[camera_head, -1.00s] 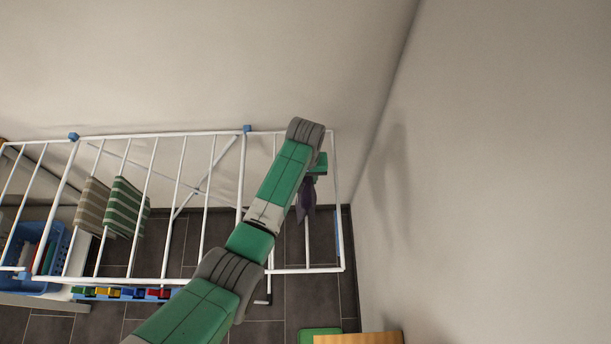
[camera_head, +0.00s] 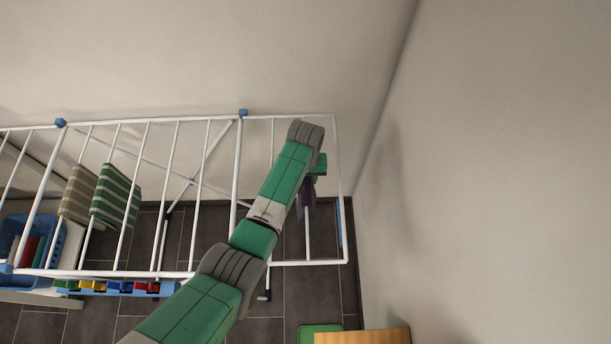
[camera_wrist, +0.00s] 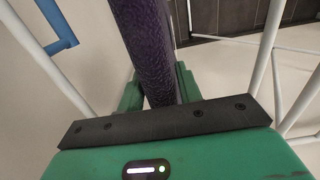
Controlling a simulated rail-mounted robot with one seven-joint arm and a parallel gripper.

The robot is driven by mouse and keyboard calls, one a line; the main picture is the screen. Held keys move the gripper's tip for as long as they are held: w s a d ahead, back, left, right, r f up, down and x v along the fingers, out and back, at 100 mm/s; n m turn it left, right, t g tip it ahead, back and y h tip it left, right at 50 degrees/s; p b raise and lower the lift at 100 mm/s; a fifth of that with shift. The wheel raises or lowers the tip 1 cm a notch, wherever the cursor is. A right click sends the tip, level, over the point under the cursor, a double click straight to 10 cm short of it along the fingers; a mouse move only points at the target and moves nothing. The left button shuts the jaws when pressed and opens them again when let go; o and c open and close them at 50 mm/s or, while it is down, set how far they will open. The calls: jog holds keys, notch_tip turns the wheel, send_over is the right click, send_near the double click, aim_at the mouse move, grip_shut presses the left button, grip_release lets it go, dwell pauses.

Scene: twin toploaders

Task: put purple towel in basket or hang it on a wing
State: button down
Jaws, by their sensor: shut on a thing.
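The purple towel (camera_head: 307,196) hangs from my gripper (camera_head: 314,172) over the right-hand wing of the white drying rack (camera_head: 236,180). In the wrist view, the towel (camera_wrist: 147,50) runs as a dark purple band between the green fingers of my gripper (camera_wrist: 160,93), which is shut on it. A wing rod (camera_head: 308,240) shows just below the towel; I cannot tell whether they touch. My arm hides part of the wing. The blue basket (camera_head: 60,240) stands at the far left, partly behind the rack's rods, with several coloured things in it.
Two striped cloths, one beige (camera_head: 76,194) and one green (camera_head: 115,195), hang on the rack's left part. Coloured pegs (camera_head: 120,287) sit along a blue strip at its front. A wall (camera_head: 480,170) stands close on the right. A wooden surface (camera_head: 365,337) is at the bottom.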

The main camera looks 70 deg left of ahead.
jog(key=c, duration=0.9)
grip_release()
notch_tip(320, 180, up, 8)
jog(key=shift+f+p, duration=0.1)
jog(key=shift+p, duration=0.5)
